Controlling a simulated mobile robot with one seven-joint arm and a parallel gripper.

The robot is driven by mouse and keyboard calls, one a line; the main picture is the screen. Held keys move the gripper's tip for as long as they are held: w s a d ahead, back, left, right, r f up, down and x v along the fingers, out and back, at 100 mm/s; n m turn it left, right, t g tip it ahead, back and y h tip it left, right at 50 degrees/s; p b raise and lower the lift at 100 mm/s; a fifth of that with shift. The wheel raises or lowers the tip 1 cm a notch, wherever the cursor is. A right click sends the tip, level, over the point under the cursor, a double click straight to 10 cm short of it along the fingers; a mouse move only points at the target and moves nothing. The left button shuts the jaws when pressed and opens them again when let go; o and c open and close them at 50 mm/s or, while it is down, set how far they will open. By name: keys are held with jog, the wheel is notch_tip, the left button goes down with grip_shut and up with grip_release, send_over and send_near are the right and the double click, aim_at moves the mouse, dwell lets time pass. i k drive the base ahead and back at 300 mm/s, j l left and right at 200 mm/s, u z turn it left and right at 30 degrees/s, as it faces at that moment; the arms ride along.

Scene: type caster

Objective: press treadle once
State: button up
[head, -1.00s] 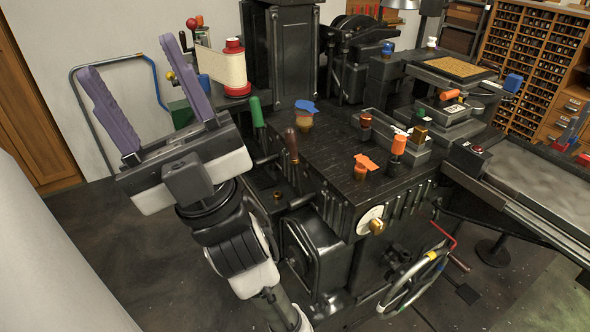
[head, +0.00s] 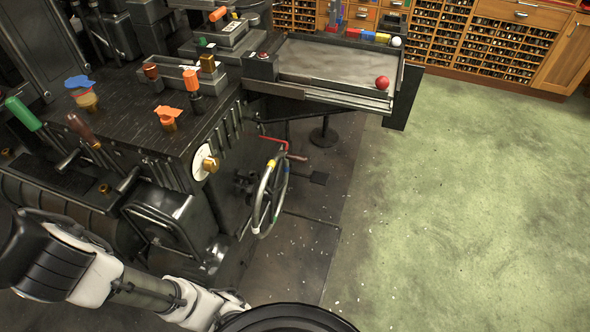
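My arm reaches across the lower left of the head view, in front of the machine.
A red crank (head: 274,140) with a brown handle sits above the pedal. A long tray table (head: 335,65) with a red ball (head: 382,82) juts out to the right, over a round-footed stand (head: 323,137). The green floor (head: 440,210) at right is clear.

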aim_at(317, 177)
jog(key=i+l+u, duration=0.25)
jog(key=l, duration=0.75)
jog(key=l+u, duration=0.3)
jog(key=l, duration=0.65)
jog(key=l+u, duration=0.25)
jog(key=l, duration=0.8)
jog(key=k+l+u, duration=0.1)
jog(key=l+u, duration=0.15)
jog(key=l, duration=0.75)
